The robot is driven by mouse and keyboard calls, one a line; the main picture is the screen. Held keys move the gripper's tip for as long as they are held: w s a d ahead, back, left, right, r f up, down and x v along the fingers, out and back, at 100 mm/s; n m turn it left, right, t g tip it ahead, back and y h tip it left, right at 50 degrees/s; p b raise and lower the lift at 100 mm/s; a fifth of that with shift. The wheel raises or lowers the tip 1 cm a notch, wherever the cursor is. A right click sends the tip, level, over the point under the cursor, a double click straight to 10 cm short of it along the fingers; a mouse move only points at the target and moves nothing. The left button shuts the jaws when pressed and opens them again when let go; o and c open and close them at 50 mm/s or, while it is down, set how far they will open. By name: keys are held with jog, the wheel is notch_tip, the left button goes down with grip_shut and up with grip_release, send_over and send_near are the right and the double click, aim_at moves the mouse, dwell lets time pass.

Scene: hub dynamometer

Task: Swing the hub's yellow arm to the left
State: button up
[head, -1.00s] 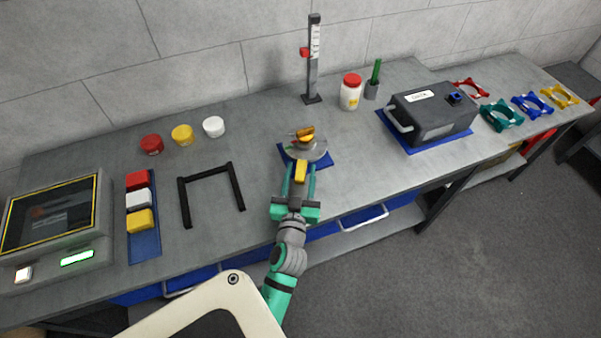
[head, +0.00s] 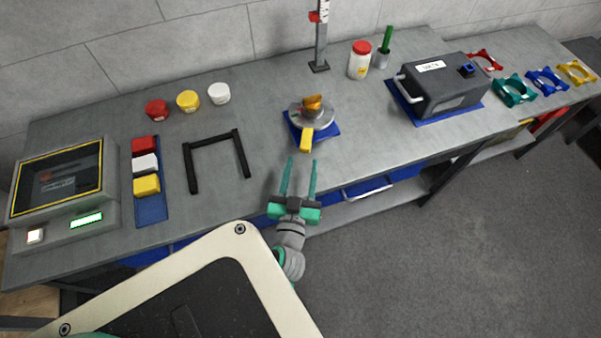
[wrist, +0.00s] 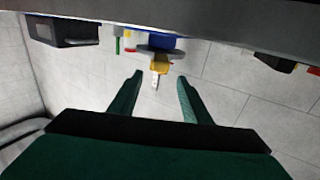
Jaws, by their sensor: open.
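The hub (head: 299,117) is a grey disc with an orange-yellow top on a blue mat. Its yellow arm (head: 306,140) sticks out over the mat's front edge, pointing toward me and slightly left. My gripper (head: 302,160) is open and empty, just in front of the arm's tip, with a small gap between them. In the wrist view, which looks upside down, the yellow arm (wrist: 159,67) appears beyond and between the two open fingertips (wrist: 159,77). Neither finger visibly touches it.
A post with a red slider (head: 320,40) stands behind the hub. A black U-shaped frame (head: 187,168) lies to the left. A dark box with a handle (head: 445,87) on a blue mat (head: 432,121) is to the right. The bench around the hub is clear.

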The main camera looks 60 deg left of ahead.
jog(key=shift+v, duration=0.9)
jog(key=shift+c, duration=0.6)
jog(key=shift+w+d, duration=0.1)
jog(key=shift+d, duration=0.05)
jog(key=c, duration=0.5)
jog(key=w+d+f+m, duration=0.1)
jog(key=d+m, duration=0.1)
jog(key=w+d+f+m+h, duration=0.1)
jog(key=d+f+m, duration=0.1)
jog(key=d+m, duration=0.1)
jog(key=w+d+f+m, duration=0.1)
jog(key=d+f+m, duration=0.1)
jog(key=m, duration=0.1)
jog(key=shift+w+d+h, duration=0.35)
jog(key=shift+d+h, duration=0.05)
grip_shut()
jog(key=w+a+r+m+g+y, duration=0.1)
jog(key=w+a+m, duration=0.1)
jog(key=w+a+r+m+g+y, duration=0.1)
jog(key=w+a+m, duration=0.1)
jog(key=a, duration=0.1)
jog(key=w+a+r+m+g+y, duration=0.1)
jog(key=w+a+m+y, duration=0.1)
jog(key=m, duration=0.1)
jog(key=shift+a+r+g, duration=0.3)
jog(key=shift+r, duration=0.05)
jog(key=shift+s+a, duration=0.75)
jog(key=shift+s, duration=0.25)
jog(key=shift+s+a, duration=0.5)
jog(key=shift+s, duration=0.05)
